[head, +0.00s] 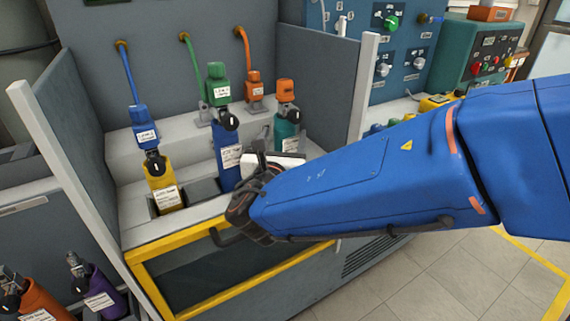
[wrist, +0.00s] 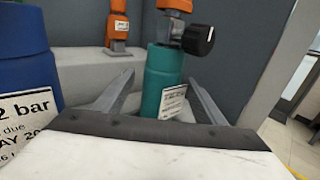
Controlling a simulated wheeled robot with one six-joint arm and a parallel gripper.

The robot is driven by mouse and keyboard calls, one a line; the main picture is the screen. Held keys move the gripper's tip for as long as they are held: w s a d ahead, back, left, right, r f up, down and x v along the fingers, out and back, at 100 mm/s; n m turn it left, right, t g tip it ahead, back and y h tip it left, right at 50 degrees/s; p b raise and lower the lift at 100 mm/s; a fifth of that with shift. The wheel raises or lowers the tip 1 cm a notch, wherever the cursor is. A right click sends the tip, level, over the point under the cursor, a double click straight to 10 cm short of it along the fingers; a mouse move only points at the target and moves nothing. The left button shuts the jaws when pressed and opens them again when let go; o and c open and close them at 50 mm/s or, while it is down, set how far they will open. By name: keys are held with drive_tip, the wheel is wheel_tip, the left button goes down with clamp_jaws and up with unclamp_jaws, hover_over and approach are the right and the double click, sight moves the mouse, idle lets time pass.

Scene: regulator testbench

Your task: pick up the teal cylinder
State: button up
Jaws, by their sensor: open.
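The teal cylinder (head: 287,131) stands upright in the bench on the right, with an orange regulator and a black knob on top. In the wrist view the teal cylinder (wrist: 163,78) shows a white label and appears between the two fingers. My gripper (wrist: 158,90) is open, one finger to each side of it in the picture. I cannot tell whether the fingertips reach around it or stop short. In the head view my gripper (head: 277,145) is at the cylinder's lower front, hiding its base.
A blue cylinder (head: 228,150) with a green regulator stands close on the left, and a yellow cylinder (head: 163,187) farther left. An orange regulator (head: 254,88) hangs on a hose behind. A grey side panel (head: 335,85) bounds the right. A yellow-edged frame (head: 235,290) lies in front.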

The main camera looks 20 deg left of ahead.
drive_tip(key=shift+w+a+f, duration=0.1)
drive_tip(key=shift+w+a, duration=0.1)
drive_tip(key=shift+w, duration=1.1)
drive_tip(key=shift+w+a, duration=0.15)
drive_tip(key=shift+w, duration=1.15)
drive_tip(key=c, duration=1.2)
wheel_tip(320, 180, up, 18)
drive_tip(key=shift+r, duration=0.1)
